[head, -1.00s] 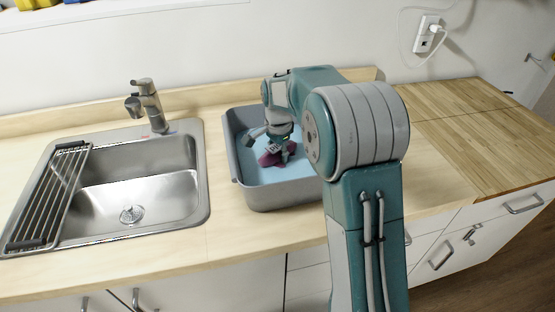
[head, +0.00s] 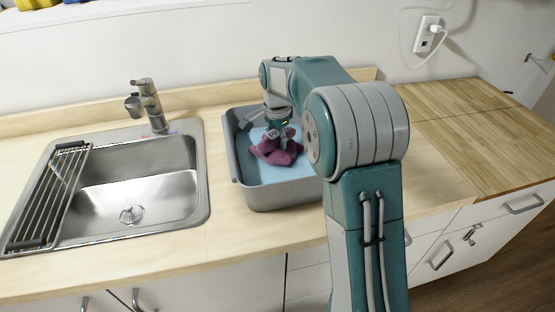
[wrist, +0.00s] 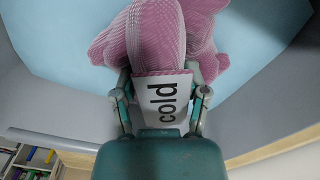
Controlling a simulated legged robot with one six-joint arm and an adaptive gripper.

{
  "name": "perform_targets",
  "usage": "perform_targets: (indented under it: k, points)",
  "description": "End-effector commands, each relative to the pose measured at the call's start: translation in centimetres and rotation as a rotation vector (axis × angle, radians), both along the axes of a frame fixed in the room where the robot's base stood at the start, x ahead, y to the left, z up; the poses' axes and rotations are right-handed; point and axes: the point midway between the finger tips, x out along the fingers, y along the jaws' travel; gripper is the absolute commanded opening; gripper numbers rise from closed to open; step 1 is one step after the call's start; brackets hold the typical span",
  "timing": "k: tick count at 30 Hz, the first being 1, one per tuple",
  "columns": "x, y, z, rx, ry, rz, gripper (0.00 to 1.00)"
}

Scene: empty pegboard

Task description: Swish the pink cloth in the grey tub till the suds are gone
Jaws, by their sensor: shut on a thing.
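The grey tub (head: 262,197) stands on the counter to the right of the sink, with light blue water (head: 254,172) in it. The pink cloth (head: 266,151) is bunched up in the tub, in or just above the water. My gripper (head: 284,140) points down into the tub and is shut on the cloth. In the wrist view the cloth (wrist: 158,35) bulges beyond the fingers of my gripper (wrist: 164,88). A white tag reading "cold" (wrist: 165,100) lies between the fingers. I see no suds on the visible water. My arm hides the tub's right part.
A steel sink (head: 180,205) with a tap (head: 150,105) and a drying rack (head: 47,195) is to the left. The wall is close behind the tub. The wooden counter (head: 455,120) at the right is bare.

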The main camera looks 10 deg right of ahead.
Motion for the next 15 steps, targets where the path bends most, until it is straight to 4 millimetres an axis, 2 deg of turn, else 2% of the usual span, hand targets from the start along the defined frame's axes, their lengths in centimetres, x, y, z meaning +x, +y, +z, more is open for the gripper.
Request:
perform_targets:
  k: [15]
  points:
    - [0.0,0.0,3.6,0.0,-0.002,0.0,0.1]
